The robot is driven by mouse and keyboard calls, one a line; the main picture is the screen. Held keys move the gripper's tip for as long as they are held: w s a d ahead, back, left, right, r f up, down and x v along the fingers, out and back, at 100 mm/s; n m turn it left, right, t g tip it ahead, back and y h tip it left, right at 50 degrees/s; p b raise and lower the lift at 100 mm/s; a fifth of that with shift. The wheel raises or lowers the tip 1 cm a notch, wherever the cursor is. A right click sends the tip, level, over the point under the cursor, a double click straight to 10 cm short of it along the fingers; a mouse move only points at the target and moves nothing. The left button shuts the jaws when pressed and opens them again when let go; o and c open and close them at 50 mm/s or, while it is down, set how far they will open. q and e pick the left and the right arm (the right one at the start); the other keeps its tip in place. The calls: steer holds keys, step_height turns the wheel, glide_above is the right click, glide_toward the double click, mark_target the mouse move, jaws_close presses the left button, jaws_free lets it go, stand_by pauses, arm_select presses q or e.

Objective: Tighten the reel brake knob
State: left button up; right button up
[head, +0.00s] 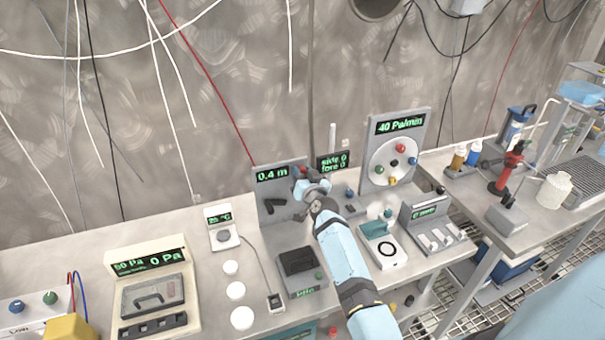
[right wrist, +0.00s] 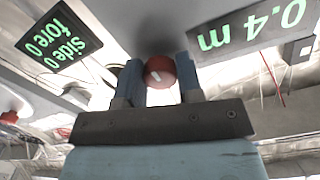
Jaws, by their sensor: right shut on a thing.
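The reel brake knob (right wrist: 160,72) is a round red knob with a white mark, seen between my fingers in the right wrist view. In the head view only a bit of red (head: 299,171) shows at the fingertips. My right gripper (head: 312,187) is shut on the knob, one finger on each side; it also fills the middle of the right wrist view (right wrist: 159,80). The knob sits on a grey upright panel (head: 268,212) with a green "0.4 m" display (head: 272,174). My left gripper is not in view.
A small display reading "side 0, fore 0" (head: 332,162) is beside the knob. A black handle (head: 276,207) is on the panel below. A "40 Pa/min" panel (head: 400,125) with coloured knobs stands to the right. White discs (head: 235,290) lie on the bench at left.

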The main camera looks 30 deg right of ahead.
steer(key=o, duration=0.9)
steer(key=shift+s, duration=0.1)
steer(key=p+v, duration=0.5)
steer(key=v, duration=0.8)
steer(key=shift+s, duration=0.35)
